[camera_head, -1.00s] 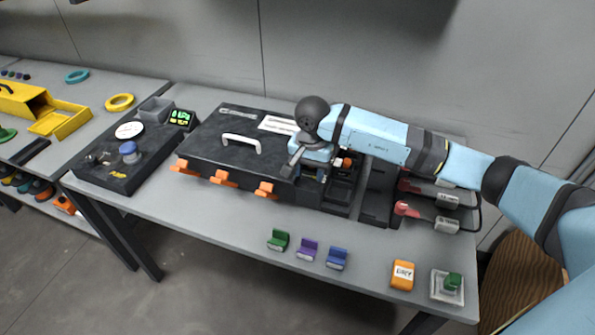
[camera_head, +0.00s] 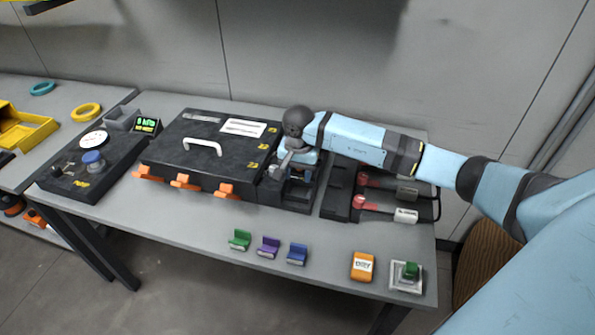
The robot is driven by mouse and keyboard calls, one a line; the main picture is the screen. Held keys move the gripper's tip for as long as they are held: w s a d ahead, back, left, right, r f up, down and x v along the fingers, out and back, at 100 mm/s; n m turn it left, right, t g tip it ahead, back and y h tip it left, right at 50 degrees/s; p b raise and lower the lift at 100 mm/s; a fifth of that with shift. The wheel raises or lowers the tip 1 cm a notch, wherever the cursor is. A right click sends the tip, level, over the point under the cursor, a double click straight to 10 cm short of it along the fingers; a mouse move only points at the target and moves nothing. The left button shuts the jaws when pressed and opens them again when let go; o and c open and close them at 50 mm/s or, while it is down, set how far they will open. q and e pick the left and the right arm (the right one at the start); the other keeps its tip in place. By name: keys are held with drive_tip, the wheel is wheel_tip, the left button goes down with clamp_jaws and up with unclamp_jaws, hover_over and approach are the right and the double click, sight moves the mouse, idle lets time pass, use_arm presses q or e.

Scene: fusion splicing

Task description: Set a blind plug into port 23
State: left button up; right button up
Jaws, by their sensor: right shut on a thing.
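My right gripper (camera_head: 280,168) is at the right end of the black box (camera_head: 186,153), just beyond the lid edge and over the dark block there. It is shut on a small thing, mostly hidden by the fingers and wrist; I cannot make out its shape. Small yellow number marks (camera_head: 247,146) run along the lid's right edge; they are too small to read surely. Which opening is port 23 I cannot tell, as my wrist covers that area. My left gripper is not in view.
Green (camera_head: 240,239), purple (camera_head: 268,247) and blue (camera_head: 297,254) holders, an orange box (camera_head: 362,266) and a pale tray with a green piece (camera_head: 406,277) line the front edge. A gauge unit (camera_head: 88,165) stands left. Red-ended connectors (camera_head: 362,201) lie right.

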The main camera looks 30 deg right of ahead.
drive_tip(key=shift+f+b, duration=1.15)
drive_tip(key=shift+f, duration=1.35)
drive_tip(key=o, duration=1)
drive_tip(key=shift+s, duration=0.15)
drive_tip(key=shift+r, duration=0.15)
drive_tip(key=shift+r, duration=0.25)
wheel_tip(320, 180, up, 12)
drive_tip(key=shift+f, duration=0.25)
drive_tip(key=shift+r, duration=0.85)
